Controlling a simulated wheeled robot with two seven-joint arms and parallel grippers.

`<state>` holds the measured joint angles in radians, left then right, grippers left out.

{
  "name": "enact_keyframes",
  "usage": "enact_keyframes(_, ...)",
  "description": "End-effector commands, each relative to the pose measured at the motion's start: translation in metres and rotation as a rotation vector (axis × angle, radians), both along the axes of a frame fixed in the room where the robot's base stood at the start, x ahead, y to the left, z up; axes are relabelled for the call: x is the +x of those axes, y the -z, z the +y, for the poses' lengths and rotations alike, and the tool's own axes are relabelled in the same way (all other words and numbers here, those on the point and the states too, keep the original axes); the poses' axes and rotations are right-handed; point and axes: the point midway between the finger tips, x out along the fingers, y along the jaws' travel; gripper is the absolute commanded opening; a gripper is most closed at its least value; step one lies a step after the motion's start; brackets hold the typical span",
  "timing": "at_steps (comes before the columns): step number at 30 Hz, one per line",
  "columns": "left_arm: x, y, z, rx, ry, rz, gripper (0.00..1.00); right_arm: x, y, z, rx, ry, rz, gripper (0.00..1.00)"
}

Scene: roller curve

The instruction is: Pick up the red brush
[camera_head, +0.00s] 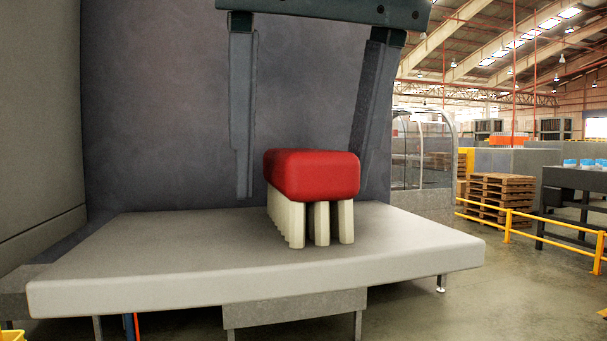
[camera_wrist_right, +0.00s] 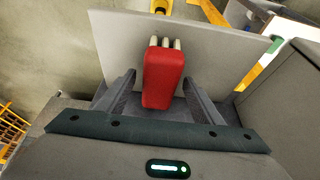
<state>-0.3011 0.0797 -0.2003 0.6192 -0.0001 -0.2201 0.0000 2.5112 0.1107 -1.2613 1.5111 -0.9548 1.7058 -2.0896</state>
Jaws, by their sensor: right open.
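The red brush (camera_head: 311,176) has a rounded red top and thick cream bristles pointing down. It stands upright on the light grey table (camera_head: 120,262), right of the table's middle in the head view. My right gripper (camera_head: 304,185) comes down from above with its two fingers spread wide, the brush lying between them in the picture. In the right wrist view, the red brush (camera_wrist_right: 163,80) lies between the open fingers of my right gripper (camera_wrist_right: 158,76), with gaps at both sides. Neither finger visibly touches it. My left gripper does not show.
A dark grey panel (camera_head: 170,110) stands behind the table. The tabletop left of the brush is clear. Farther right are a yellow railing (camera_head: 530,220), stacked pallets (camera_head: 497,195) and a dark workbench (camera_head: 575,180).

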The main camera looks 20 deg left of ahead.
Motion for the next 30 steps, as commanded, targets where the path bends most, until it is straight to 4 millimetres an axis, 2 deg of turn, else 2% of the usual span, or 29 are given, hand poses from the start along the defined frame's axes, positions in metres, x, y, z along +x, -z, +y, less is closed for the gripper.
enact_keyframes(6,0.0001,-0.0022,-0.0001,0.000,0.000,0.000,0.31,0.0039,0.0106,0.0021,0.002,0.000,0.000,0.61)
enact_keyframes(30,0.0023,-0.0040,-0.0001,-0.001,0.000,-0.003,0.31,0.0036,0.0128,0.0022,0.001,0.000,0.000,0.61)
